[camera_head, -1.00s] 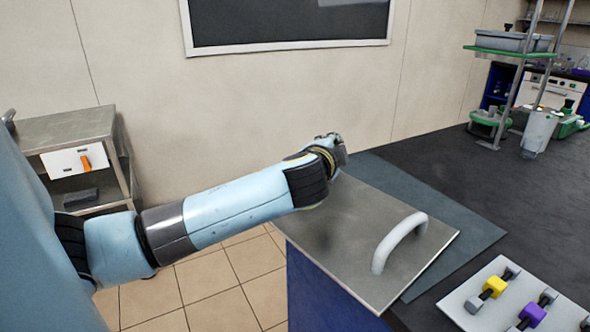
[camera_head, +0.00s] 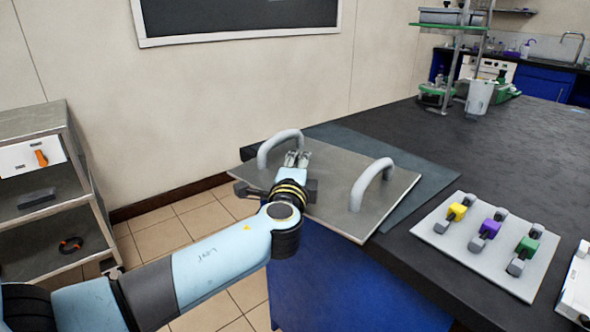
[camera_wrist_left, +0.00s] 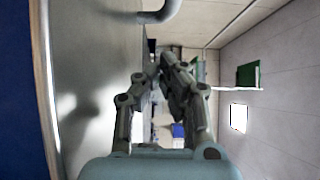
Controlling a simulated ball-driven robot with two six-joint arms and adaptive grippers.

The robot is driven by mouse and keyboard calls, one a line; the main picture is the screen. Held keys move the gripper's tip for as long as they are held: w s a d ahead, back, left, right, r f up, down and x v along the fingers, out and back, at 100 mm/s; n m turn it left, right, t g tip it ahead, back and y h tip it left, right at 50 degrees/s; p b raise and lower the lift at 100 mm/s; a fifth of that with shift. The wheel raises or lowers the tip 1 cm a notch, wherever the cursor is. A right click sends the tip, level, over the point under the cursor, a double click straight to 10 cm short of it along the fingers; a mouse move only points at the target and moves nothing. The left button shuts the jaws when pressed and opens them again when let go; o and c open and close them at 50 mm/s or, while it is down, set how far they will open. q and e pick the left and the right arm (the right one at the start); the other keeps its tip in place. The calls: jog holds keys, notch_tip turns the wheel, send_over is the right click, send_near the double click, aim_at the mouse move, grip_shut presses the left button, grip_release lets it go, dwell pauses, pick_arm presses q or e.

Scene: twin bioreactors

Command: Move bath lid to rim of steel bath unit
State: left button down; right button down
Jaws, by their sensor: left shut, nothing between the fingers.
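The bath lid (camera_head: 330,178) is a flat steel plate with two grey arched handles, lying on a dark mat at the bench corner and overhanging its edge. One handle (camera_head: 372,180) stands at the right and the other (camera_head: 279,145) at the far left. My left gripper (camera_head: 297,158) is shut and empty, just right of the far-left handle; I cannot tell whether it touches the lid. The left wrist view shows the shut fingers (camera_wrist_left: 160,70) beside the steel surface (camera_wrist_left: 95,85). I cannot make out the steel bath unit. My right gripper is not in view.
A plate with yellow, purple and green valves (camera_head: 485,240) lies at the right on the black bench (camera_head: 450,130). A steel shelf cart (camera_head: 45,215) stands at the left. The bench behind the mat has free room.

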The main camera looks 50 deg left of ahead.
aim_at(275, 165)
pick_arm(q)
jog(key=x, duration=0.4)
jog(key=s+a, duration=0.1)
jog(key=a+p, duration=0.1)
jog(key=a, duration=0.1)
jog(key=shift+s, duration=0.4)
jog(key=shift+a, duration=0.25)
jog(key=shift+s+a, duration=0.1)
jog(key=shift+s+a+b, duration=0.2)
jog(key=shift+s+a, duration=0.1)
jog(key=shift+a, duration=0.35)
jog(key=shift+s+a+b, duration=0.2)
jog(key=shift+s+a, duration=0.1)
jog(key=shift+a, duration=0.4)
jog(key=shift+f, duration=0.1)
